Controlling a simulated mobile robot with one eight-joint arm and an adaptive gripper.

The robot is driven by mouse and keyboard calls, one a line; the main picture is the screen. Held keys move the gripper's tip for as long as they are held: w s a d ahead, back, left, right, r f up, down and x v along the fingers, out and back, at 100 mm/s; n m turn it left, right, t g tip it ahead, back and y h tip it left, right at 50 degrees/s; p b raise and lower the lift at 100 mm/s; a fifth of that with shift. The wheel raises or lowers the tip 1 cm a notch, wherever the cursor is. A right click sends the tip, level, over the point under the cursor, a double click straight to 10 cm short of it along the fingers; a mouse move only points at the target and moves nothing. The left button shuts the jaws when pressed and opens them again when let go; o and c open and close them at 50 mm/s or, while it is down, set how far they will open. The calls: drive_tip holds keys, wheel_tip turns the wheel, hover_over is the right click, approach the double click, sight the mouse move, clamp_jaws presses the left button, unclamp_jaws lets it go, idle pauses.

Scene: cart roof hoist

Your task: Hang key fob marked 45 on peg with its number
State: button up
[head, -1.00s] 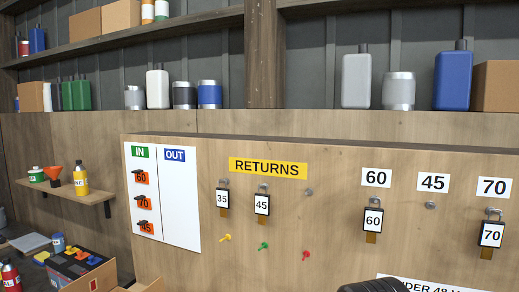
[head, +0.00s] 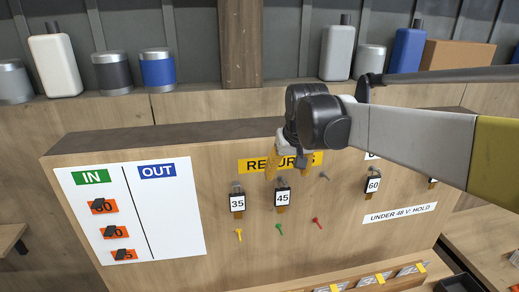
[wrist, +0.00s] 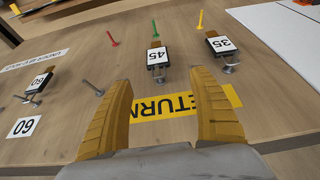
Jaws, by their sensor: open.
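The key fob marked 45 (head: 282,198) hangs on a peg under the yellow RETURNS sign, right of the fob marked 35 (head: 237,203). In the wrist view the 45 fob (wrist: 157,60) lies just beyond the fingertips, between them in line. My gripper (head: 290,176) is open, with its yellow fingers in front of the RETURNS sign by the top of the 45 fob. In the wrist view my gripper (wrist: 163,80) holds nothing between its fingers. My arm hides the 45 sign and its peg.
An empty peg (head: 323,176) is right of the 45 fob. The fob marked 60 (head: 373,185) hangs further right. Yellow, green and red pins (head: 317,223) stick out below. An IN/OUT board (head: 135,210) is at left, a HOLD ledge in front.

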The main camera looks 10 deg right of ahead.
sight(283, 189)
drive_tip(key=x, duration=1)
drive_tip(key=shift+w+d+f+p, duration=0.2)
drive_tip(key=shift+f+p, duration=0.1)
drive_tip(key=shift+p, duration=0.05)
drive_tip(key=c, duration=1.4)
drive_tip(key=shift+r, duration=0.35)
drive_tip(key=shift+s, duration=0.15)
drive_tip(key=shift+s+r+p, duration=0.15)
drive_tip(key=shift+s+r, duration=0.05)
drive_tip(key=shift+s, duration=0.55)
drive_tip(key=shift+s+r+p, duration=0.15)
drive_tip(key=shift+s+r, duration=0.05)
drive_tip(key=shift+s, duration=0.55)
drive_tip(key=shift+s+r+p, duration=0.15)
drive_tip(key=shift+s+r, duration=0.05)
drive_tip(key=shift+s, duration=0.6)
